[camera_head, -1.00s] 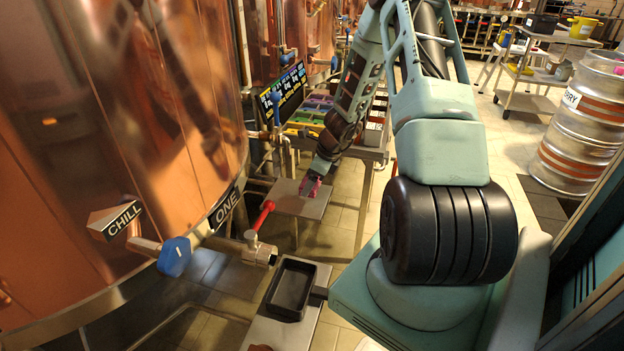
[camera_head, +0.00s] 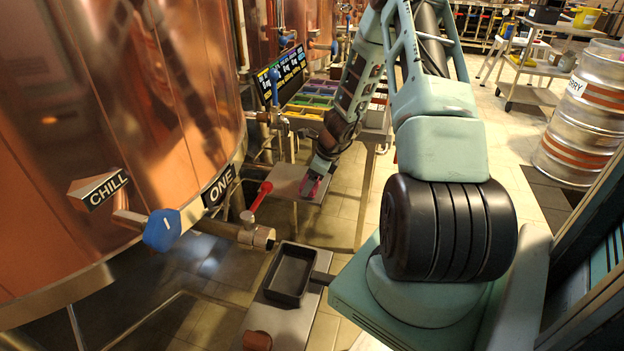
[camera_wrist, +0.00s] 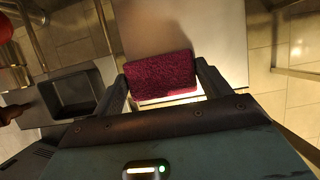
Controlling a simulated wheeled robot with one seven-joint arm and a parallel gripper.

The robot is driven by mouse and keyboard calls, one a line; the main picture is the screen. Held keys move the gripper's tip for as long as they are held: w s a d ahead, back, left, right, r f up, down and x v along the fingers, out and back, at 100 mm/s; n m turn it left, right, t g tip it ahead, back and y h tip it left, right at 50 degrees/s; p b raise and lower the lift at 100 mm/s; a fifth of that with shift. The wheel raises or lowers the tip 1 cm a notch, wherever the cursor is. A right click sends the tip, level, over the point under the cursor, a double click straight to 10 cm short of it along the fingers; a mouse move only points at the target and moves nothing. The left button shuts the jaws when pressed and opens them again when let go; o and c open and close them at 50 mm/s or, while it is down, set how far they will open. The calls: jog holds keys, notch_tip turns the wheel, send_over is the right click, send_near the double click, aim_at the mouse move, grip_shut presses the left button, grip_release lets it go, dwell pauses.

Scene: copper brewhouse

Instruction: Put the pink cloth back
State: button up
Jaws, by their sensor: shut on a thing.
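The pink cloth (camera_wrist: 162,77) is a dark pink, textured folded block. My gripper (camera_wrist: 163,86) is shut on it, with one finger at each side. In the head view my gripper (camera_head: 313,184) is small and low over a metal shelf (camera_head: 287,180), with only a little pink showing. In the wrist view the pale shelf surface (camera_wrist: 190,30) lies beyond the cloth. I cannot tell whether the cloth touches it.
Several coloured bins (camera_head: 312,93) stand behind the shelf, beside a label board (camera_head: 283,74). A black tray (camera_head: 291,273) sits on a nearer bench. A red-handled valve (camera_head: 260,197) juts from the copper tank (camera_head: 110,120). A keg (camera_head: 585,115) stands right.

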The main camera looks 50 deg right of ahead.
jog(key=shift+f+b, duration=0.45)
jog(key=shift+f, duration=0.05)
jog(key=o, duration=0.9)
jog(key=o, duration=0.3)
jog(key=shift+o, duration=0.2)
jog(key=p+v, duration=0.5)
jog(key=v, duration=0.3)
jog(key=shift+p, duration=0.35)
